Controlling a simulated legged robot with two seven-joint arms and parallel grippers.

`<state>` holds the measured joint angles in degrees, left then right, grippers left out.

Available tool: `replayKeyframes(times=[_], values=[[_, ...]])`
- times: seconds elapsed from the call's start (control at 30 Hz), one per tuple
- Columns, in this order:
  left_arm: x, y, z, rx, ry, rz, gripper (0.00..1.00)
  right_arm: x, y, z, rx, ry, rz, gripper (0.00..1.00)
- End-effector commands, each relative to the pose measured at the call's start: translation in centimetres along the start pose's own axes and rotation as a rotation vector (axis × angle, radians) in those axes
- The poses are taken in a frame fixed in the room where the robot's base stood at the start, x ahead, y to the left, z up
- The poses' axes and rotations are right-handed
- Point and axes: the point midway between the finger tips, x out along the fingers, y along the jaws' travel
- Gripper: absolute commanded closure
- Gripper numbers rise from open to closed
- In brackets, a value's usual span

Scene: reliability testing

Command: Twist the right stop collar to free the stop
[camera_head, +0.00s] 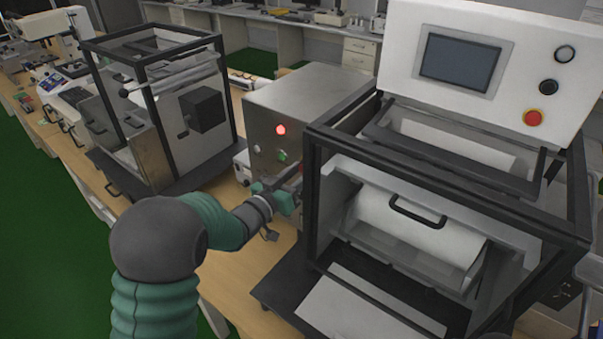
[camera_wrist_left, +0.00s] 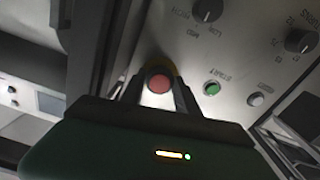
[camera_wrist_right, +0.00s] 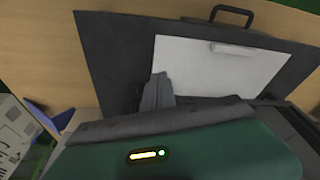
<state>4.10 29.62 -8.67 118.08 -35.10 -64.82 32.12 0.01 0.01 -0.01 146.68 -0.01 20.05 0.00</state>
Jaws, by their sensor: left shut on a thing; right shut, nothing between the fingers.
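A red round stop button (camera_wrist_left: 160,84) with a yellowish collar (camera_wrist_left: 163,66) behind it sits on a grey metal control panel (camera_wrist_left: 222,45) in the left wrist view. The two dark fingers of my left gripper (camera_wrist_left: 160,98) are shut on the button, one at each side. In the head view my left gripper (camera_head: 288,190) is at the lower front of the metal box (camera_head: 265,110), and the button is hidden there. My right gripper (camera_wrist_right: 156,92) is shut and empty, over a dark board with a white panel in the right wrist view.
The panel has black knobs (camera_wrist_left: 208,10), a green button (camera_wrist_left: 211,88) and a white button (camera_wrist_left: 255,99). A black-framed roller machine (camera_head: 420,220) with another red button (camera_head: 533,117) stands close on the right. A framed enclosure (camera_head: 165,110) stands left.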

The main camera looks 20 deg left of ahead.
Motion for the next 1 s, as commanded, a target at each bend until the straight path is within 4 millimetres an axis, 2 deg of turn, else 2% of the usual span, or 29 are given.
replayKeyframes(times=[0.27, 0.7, 1.0], values=[[0.0, 0.0, 0.5, 0.116, -0.001, 0.002, 1.0, 1.7, 0.0, 0.4, 0.0, 0.0, 0.0, 1.0], [0.0, 0.0, 0.6, 0.465, -0.001, 0.002, 1.0, 5.8, 0.0, 1.4, 0.0, 0.0, 0.0, 1.0], [0.0, 0.0, 0.5, 0.644, -0.003, 0.002, 1.0, 7.6, 0.0, 1.8, 0.0, 0.0, 0.0, 1.0]])
